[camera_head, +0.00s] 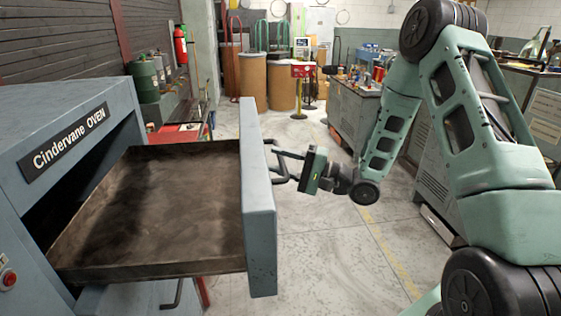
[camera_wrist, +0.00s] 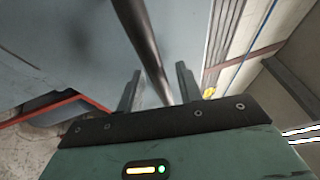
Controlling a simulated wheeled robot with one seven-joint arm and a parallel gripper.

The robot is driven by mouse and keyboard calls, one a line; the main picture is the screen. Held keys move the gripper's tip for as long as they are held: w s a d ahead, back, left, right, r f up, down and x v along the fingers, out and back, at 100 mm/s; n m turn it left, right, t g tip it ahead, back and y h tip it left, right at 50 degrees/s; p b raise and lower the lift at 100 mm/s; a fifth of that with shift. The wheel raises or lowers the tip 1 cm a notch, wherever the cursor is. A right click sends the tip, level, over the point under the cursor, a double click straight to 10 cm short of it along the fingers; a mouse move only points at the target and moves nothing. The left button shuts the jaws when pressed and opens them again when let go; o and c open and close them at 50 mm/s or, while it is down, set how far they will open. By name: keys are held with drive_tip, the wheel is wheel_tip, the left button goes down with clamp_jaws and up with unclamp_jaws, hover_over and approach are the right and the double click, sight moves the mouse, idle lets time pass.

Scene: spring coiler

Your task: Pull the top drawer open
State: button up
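The top drawer (camera_head: 165,200) of the blue-grey Cindervane oven (camera_head: 65,130) is pulled far out, and its stained tray-like inside shows empty. Its front panel (camera_head: 258,205) faces right, towards my arm. The dark bar handle (camera_head: 272,158) is on the outside of that panel. My gripper (camera_head: 286,166) is at the handle. In the wrist view the handle (camera_wrist: 140,30) runs between the two fingers of my gripper (camera_wrist: 158,74). The fingers are apart, with a gap visible on each side of the bar. Contact at the handle's far side is hidden.
A lower handle (camera_head: 178,294) shows below the open drawer. A red button (camera_head: 9,279) is on the oven's front at left. Grey cabinets (camera_head: 350,115) stand behind my arm. The concrete floor (camera_head: 325,255) right of the drawer is clear. Brown drums (camera_head: 267,82) stand at the back.

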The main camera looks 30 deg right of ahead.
drive_tip(key=b+v, duration=0.5)
drive_tip(key=v, duration=1.2)
drive_tip(key=shift+d, duration=0.15)
drive_tip(key=shift+s, duration=0.1)
